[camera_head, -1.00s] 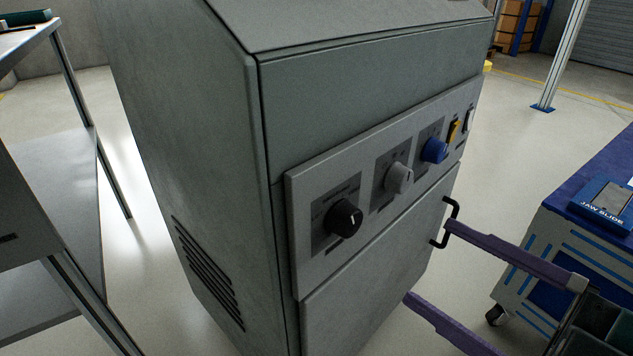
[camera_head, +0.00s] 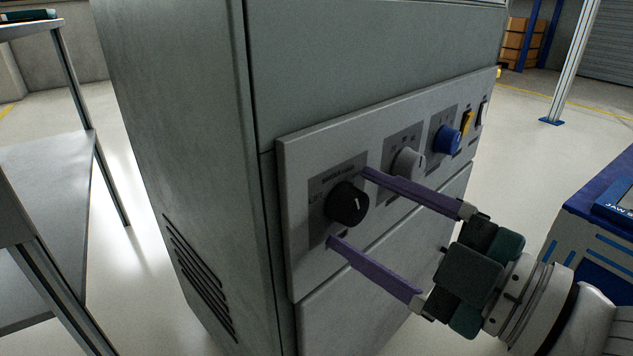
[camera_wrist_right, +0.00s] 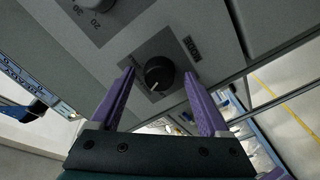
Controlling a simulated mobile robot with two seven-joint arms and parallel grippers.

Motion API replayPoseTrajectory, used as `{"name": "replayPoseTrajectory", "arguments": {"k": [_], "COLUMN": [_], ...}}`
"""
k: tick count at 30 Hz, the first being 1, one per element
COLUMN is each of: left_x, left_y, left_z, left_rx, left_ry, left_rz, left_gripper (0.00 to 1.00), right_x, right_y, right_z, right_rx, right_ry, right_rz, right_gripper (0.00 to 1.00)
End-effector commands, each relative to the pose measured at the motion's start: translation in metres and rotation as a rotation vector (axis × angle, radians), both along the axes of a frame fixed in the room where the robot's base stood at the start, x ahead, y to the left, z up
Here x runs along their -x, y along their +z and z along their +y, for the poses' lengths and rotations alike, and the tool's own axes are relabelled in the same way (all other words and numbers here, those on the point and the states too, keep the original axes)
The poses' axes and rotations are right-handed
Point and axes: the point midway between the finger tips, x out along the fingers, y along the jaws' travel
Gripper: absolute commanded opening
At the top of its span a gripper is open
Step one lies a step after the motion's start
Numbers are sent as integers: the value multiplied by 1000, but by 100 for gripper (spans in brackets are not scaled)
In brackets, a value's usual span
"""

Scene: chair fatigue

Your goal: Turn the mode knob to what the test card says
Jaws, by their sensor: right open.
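A black round knob (camera_head: 348,204) with a white pointer line sits on the light grey control panel (camera_head: 300,165) of the cabinet. My right gripper (camera_head: 348,206) is open, with one purple finger above this knob and the other below it. In the right wrist view the black knob (camera_wrist_right: 159,73) lies between the spread fingertips (camera_wrist_right: 160,74). I cannot tell whether the fingers touch it. The printing around it is too small to read surely. A grey knob (camera_head: 408,163) and a blue knob (camera_head: 447,139) sit further right. No test card is recognisable. My left gripper is out of view.
An amber switch (camera_head: 467,122) and a pale switch (camera_head: 483,113) are at the panel's right end. A blue-topped cart (camera_head: 598,200) stands at the right, and a metal table (camera_head: 45,170) at the left. Open floor lies behind the cabinet.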

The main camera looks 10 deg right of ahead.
Motion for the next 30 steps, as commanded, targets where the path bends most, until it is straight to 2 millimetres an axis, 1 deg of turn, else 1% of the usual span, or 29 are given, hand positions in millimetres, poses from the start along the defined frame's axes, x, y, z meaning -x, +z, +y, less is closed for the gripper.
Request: {"name": "replayPoseTrajectory", "arguments": {"k": [5, 26, 30], "left_x": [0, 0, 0], "left_y": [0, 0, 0], "left_z": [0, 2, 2], "left_rx": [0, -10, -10], "left_ry": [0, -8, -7], "left_rz": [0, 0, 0], "left_gripper": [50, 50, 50], "right_x": [0, 0, 0], "right_y": [0, 0, 0], "right_z": [0, 0, 0], "right_rx": [-1, 0, -1], "right_ry": [0, 0, 0], "right_rz": [1, 0, 1], "right_gripper": [79, 1, 0]}}
